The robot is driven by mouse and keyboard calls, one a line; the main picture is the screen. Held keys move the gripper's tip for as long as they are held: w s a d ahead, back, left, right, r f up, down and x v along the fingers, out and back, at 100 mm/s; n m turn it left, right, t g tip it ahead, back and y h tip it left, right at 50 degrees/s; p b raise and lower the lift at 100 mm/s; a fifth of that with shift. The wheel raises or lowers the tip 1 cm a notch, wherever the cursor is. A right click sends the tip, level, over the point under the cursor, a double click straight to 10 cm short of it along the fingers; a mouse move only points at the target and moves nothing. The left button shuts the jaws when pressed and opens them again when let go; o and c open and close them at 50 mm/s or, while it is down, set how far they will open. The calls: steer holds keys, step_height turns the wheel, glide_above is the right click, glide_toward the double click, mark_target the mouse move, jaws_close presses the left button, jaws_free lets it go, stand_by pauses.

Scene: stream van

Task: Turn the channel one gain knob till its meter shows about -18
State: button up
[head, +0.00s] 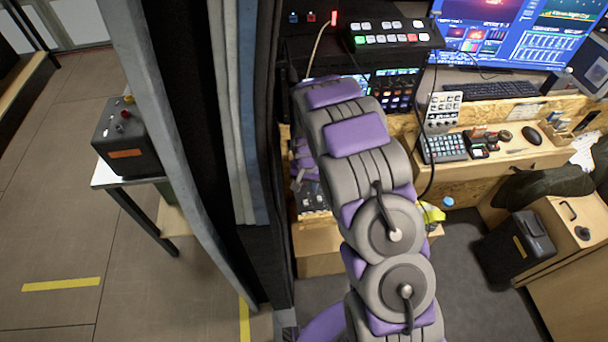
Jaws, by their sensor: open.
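My purple and grey arm rises through the middle of the head view and bends down behind itself. What shows of my gripper (301,167) is a purple end to the left of the upper arm, mostly hidden by the arm. It is open, and its fingertips are not clear. Just below it is a small dark unit with light knobs (313,197), partly covered by my arm. I cannot tell whether my gripper touches it. I cannot pick out the channel one gain knob or read its meter from here.
Dark curtains (243,120) hang close on the left of my arm. A button panel (390,38) and lit screens (398,85) stand behind it. A knob panel (442,110) and keypad (446,147) sit on the wooden desk. A black bin (515,248) stands right.

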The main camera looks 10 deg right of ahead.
steer(key=shift+s+d+r+p, duration=0.1)
steer(key=shift+s+r+p, duration=0.05)
steer(key=shift+s, duration=1.1)
steer(key=shift+s+d+r+p, duration=0.1)
steer(key=shift+s+r+p, duration=0.05)
steer(key=shift+s, duration=1.1)
